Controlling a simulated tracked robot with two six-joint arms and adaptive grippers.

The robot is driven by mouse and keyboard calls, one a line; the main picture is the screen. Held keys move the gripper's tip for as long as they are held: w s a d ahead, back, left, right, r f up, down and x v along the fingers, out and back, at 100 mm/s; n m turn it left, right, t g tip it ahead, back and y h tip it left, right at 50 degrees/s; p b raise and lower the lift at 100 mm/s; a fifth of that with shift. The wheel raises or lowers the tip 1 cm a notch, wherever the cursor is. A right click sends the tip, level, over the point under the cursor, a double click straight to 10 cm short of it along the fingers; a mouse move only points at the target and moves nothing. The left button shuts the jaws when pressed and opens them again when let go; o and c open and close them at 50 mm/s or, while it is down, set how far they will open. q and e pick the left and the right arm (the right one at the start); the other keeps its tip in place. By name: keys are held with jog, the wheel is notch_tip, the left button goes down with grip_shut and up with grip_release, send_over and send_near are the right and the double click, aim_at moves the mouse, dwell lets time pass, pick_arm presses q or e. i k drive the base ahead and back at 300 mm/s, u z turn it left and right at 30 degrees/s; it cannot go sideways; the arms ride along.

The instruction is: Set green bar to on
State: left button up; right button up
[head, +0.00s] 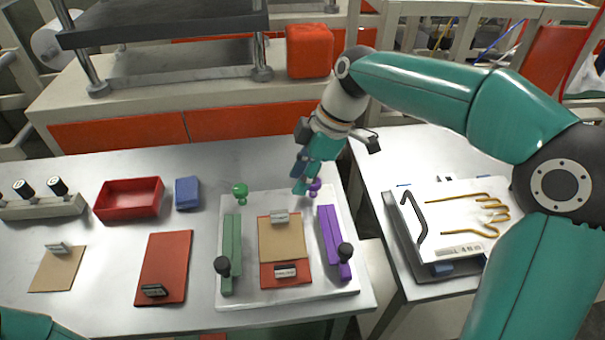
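The green bar (231,240) lies lengthwise on the left side of a white board (345,286). A black ball knob (222,266) is near its front end. A green knob (240,189) stands just beyond its far end. The purple bar (328,234) lies on the board's right side, with a black knob (345,251). My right gripper (301,186) points down at the board's far right, beside a purple knob (315,186) that it partly hides. Whether its fingers are closed or touch that knob is unclear. Only a bit of my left arm shows at the lower left corner.
Between the bars lie a tan card (281,240) and a red card (287,280) with clips. A red tray (128,199), a blue block (187,192) and a red plate (163,270) are to the left. A tray with golden hooks (460,215) is on the right.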

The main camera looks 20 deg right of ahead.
aim_at(228, 266)
jog(key=k, duration=1)
